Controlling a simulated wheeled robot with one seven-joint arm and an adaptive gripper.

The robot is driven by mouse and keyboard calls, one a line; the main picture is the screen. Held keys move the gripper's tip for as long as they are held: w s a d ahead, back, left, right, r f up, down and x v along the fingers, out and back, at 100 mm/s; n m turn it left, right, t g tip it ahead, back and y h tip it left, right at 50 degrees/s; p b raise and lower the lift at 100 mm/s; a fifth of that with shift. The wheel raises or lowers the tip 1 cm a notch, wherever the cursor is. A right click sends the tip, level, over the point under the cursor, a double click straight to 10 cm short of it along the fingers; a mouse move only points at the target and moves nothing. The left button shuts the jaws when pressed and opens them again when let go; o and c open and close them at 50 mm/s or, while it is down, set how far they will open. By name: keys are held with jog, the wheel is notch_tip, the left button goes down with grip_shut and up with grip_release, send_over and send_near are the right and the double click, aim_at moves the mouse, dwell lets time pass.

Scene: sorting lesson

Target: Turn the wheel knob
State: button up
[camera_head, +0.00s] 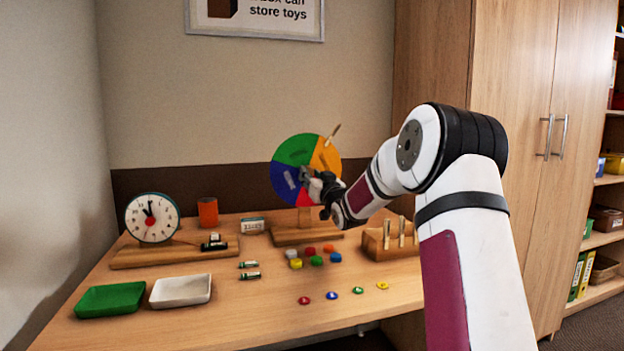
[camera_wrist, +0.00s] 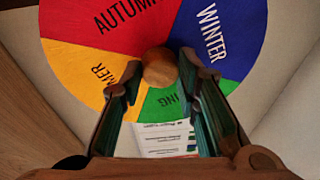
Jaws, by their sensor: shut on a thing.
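The season wheel (camera_head: 296,150) stands upright on a wooden base (camera_head: 288,237) at the back of the table. It has green, orange, red and blue sectors. A wooden pointer (camera_head: 333,134) shows at its upper right edge. In the wrist view, the wheel (camera_wrist: 130,22) fills the upper part, with AUTUMN and WINTER readable. The round wooden knob (camera_wrist: 160,66) sits at its middle, between my fingertips. My gripper (camera_wrist: 160,74) is shut on the knob. In the head view, my gripper (camera_head: 308,181) is in front of the wheel and hides the knob.
A clock (camera_head: 152,217) on a wooden board, an orange cup (camera_head: 208,212), a green tray (camera_head: 110,299) and a white tray (camera_head: 181,290) are at left. Several coloured counters (camera_head: 317,260) and a pegged wooden block (camera_head: 380,246) lie in front of and beside the wheel.

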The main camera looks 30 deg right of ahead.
jog(key=m+h, duration=0.1)
jog(key=m, duration=0.1)
jog(key=m+b, duration=0.1)
jog(key=m, duration=0.2)
jog(key=shift+a+f+m+h, duration=0.1)
jog(key=shift+m+h, duration=0.2)
jog(key=shift+h, duration=0.1)
jog(key=o, duration=1.2)
jog(key=v, duration=1.2)
